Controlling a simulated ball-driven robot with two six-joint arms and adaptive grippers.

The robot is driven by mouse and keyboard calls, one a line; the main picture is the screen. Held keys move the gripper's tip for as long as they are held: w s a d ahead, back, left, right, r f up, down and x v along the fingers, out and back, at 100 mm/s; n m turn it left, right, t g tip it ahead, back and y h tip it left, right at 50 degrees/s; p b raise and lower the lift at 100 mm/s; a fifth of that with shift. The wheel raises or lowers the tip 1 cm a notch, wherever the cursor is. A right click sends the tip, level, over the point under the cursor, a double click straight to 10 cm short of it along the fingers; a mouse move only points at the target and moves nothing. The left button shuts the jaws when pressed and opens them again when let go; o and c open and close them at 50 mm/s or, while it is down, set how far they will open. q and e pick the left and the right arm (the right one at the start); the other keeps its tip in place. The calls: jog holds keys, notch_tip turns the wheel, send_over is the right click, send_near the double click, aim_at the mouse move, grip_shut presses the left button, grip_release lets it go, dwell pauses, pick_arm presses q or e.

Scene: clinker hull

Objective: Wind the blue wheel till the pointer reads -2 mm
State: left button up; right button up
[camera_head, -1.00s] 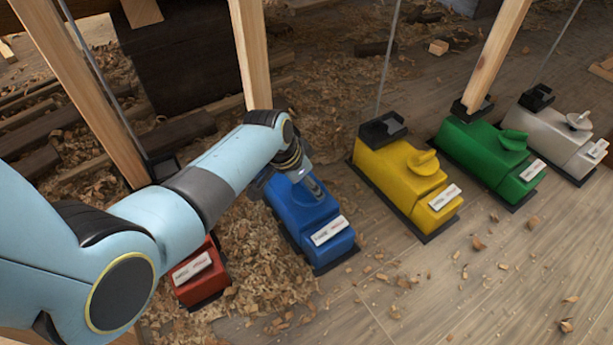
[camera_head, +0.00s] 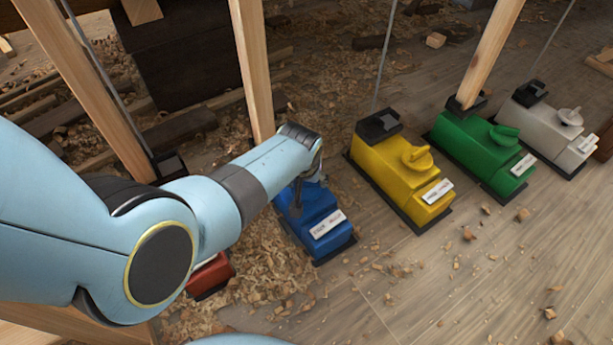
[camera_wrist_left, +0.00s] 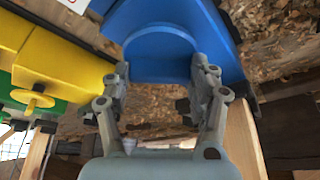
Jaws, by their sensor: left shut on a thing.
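The blue box (camera_head: 320,222) stands on the floor with a white label (camera_head: 327,224) on its sloped front; the print is too small to read. In the left wrist view the blue wheel (camera_wrist_left: 160,42) shows as a round rim on top of the blue box. My left gripper (camera_wrist_left: 160,72) is shut on this wheel, one finger on each side. In the head view my left gripper (camera_head: 297,198) reaches down onto the box, and my wrist hides most of the wheel. I cannot make out a pointer or scale. My right gripper is not in view.
A yellow box (camera_head: 392,172), a green box (camera_head: 478,150) and a grey box (camera_head: 545,130) stand to the right. A red box (camera_head: 213,275) is partly hidden by my left arm. A wooden post (camera_head: 252,70) rises behind the blue box. Shavings cover the floor.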

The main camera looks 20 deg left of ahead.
pick_arm(q)
jog(key=shift+n+y, duration=0.3)
jog(key=shift+n, duration=0.6)
jog(key=o, duration=1.2)
